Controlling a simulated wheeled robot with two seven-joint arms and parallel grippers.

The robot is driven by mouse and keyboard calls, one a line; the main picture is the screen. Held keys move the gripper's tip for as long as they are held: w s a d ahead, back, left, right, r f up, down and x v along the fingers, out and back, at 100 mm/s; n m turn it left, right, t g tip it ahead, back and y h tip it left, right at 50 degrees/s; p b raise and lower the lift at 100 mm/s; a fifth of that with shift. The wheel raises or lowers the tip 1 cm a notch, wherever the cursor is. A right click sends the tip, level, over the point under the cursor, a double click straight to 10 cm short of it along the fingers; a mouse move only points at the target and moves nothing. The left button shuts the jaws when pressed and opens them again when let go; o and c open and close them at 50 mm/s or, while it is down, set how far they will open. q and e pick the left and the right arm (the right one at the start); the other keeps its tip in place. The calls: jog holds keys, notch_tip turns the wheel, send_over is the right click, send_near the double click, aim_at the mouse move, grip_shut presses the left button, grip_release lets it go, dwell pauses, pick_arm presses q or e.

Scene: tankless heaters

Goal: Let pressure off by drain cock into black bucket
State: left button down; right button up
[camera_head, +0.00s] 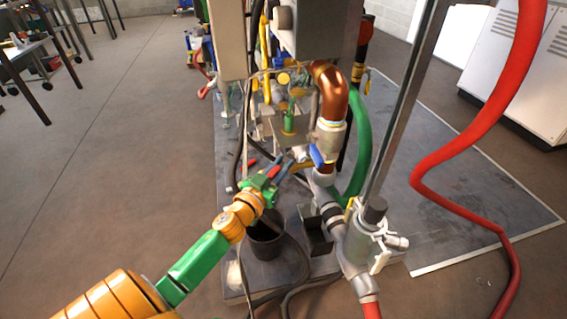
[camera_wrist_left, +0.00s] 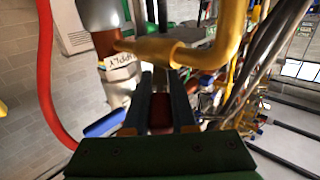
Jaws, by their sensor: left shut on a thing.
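My left gripper (camera_head: 281,172) reaches in from the lower left to the pipework below the copper elbow. In the left wrist view its two dark fingers (camera_wrist_left: 162,102) are shut on a dark red handle (camera_wrist_left: 160,113), which seems to be the drain cock's; the cock's body is largely hidden. A brass-coloured pipe (camera_wrist_left: 190,55) crosses just beyond the fingertips. The black bucket (camera_head: 265,243) stands on the grey base plate, below the gripper and partly behind my left wrist. No water is visible. My right gripper is not in view.
A blue lever (camera_head: 317,156) sits on the valve under the copper elbow (camera_head: 332,90); it also shows in the left wrist view (camera_wrist_left: 103,125). A grey fitting (camera_head: 362,240) and a metal post (camera_head: 405,100) stand to the right. A red hose (camera_head: 455,205) and black cables (camera_head: 300,270) run nearby.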

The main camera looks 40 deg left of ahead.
pick_arm(q)
jog(key=shift+a+m+h, duration=0.25)
jog(key=shift+m+h, duration=0.65)
jog(key=shift+h, duration=0.5)
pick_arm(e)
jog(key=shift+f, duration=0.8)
pick_arm(q)
jog(key=shift+p, duration=0.3)
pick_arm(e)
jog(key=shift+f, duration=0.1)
pick_arm(q)
jog(key=c, duration=0.7)
grip_release()
jog(key=s, duration=0.2)
jog(key=s+p, duration=0.1)
jog(key=s, duration=0.1)
jog(key=s+p, duration=0.1)
jog(key=s, duration=0.2)
jog(key=shift+a, duration=0.25)
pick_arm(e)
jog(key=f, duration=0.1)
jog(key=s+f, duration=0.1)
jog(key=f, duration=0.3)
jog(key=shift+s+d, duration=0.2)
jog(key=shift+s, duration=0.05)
